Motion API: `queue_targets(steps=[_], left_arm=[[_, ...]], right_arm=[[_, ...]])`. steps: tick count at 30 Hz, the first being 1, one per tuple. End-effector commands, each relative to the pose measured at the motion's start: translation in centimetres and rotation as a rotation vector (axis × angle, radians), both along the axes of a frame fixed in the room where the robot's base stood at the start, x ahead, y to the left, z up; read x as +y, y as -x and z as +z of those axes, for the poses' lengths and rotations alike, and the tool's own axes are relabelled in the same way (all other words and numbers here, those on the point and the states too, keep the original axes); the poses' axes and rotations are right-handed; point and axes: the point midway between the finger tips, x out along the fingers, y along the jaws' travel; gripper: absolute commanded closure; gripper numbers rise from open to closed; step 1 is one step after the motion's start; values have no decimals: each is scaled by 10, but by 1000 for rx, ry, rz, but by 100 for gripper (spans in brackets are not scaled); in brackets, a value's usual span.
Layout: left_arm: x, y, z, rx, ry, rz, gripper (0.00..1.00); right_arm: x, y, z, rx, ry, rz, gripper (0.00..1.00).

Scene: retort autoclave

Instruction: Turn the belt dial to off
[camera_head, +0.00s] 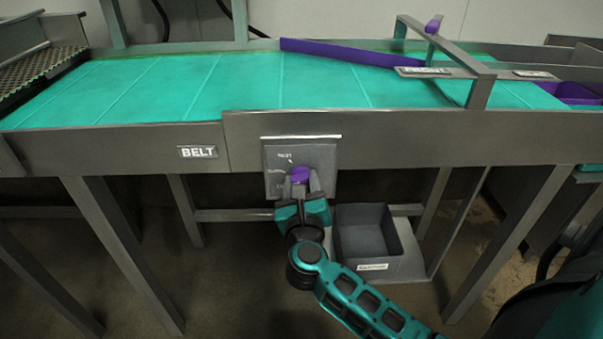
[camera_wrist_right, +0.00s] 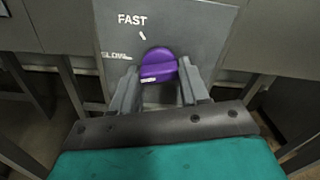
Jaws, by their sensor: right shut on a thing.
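The belt dial (camera_head: 300,174) is a purple round knob on a grey panel (camera_head: 325,155) on the conveyor's front. In the right wrist view the dial (camera_wrist_right: 158,64) sits between the two fingers of my right gripper (camera_wrist_right: 158,76), which is shut on it. FAST is printed above the dial and SLOW to its left. A small pale mark shows at the knob's lower left; I cannot tell which setting it points to. No off label is readable. My right gripper (camera_head: 301,187) reaches up to the dial from below in the head view. My left gripper is not in view.
A turquoise conveyor belt (camera_head: 210,88) runs above the panel, with a BELT label (camera_head: 197,152) left of it. A purple guide bar (camera_head: 350,53) crosses the belt. A grey bin (camera_head: 367,232) stands right of my right gripper, below the conveyor. Metal legs flank the open space.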

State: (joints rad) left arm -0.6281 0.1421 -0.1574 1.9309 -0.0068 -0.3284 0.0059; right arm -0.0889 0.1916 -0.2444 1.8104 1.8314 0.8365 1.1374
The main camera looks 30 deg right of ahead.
Motion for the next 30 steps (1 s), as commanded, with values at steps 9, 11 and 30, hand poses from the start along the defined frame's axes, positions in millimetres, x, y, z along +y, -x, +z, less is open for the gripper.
queue_targets(steps=[9, 11, 30], left_arm=[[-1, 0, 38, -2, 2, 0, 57], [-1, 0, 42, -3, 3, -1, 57], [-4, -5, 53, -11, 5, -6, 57]], right_arm=[[-1, 0, 4, 142, 231, -2, 86], [-1, 0, 4, 164, 266, -1, 86], [-1, 0, 2, 264, 437, 0, 86]])
